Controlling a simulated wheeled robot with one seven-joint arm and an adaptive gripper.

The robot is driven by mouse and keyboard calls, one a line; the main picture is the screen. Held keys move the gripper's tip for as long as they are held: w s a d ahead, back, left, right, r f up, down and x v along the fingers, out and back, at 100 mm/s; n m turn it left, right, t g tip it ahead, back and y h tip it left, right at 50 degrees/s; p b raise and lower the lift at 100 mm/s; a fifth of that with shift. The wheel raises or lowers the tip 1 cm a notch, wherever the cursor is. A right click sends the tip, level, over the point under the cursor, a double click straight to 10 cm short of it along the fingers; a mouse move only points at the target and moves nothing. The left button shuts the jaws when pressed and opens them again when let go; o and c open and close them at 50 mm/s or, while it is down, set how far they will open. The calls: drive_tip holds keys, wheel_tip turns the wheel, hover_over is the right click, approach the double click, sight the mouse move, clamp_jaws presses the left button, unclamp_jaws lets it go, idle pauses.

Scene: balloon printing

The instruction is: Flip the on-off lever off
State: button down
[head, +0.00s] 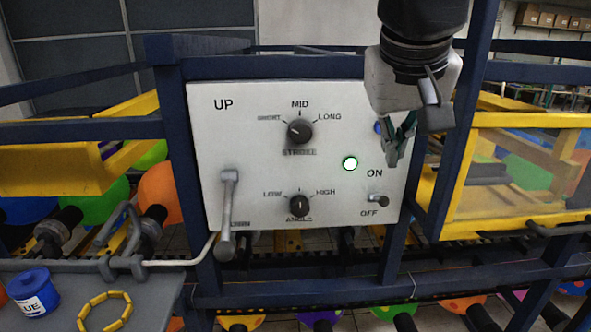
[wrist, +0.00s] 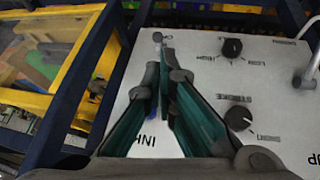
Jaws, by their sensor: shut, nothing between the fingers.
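The on-off lever (head: 377,200) is a small metal toggle at the lower right of the white control panel (head: 240,150), between the ON and OFF labels. Whether it tips towards ON or OFF is hard to tell. In the wrist view, a small metal piece (wrist: 157,38) just past my fingertips looks like this lever. My gripper (head: 392,160) is shut and empty, its fingers pointing down, above the lever in the head view and apart from it. The fingers also show in the wrist view (wrist: 165,58), close together.
The panel also has a STROKE knob (head: 299,131), an ANGLE knob (head: 299,205) and a big UP/DOWN lever (head: 228,215). A dark blue frame post (head: 458,120) stands close on the right.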

sight(381, 201)
drive_tip(key=shift+w+a+r, duration=0.1)
drive_tip(key=shift+w+r, duration=0.1)
drive_tip(key=x, duration=1.4)
drive_tip(key=shift+w+f+b, duration=0.1)
drive_tip(key=shift+f+b, duration=0.05)
drive_tip(key=shift+b, duration=0.3)
drive_tip(key=shift+f+t+b, duration=0.1)
drive_tip(key=shift+t+b, duration=0.3)
drive_tip(key=shift+b, duration=0.3)
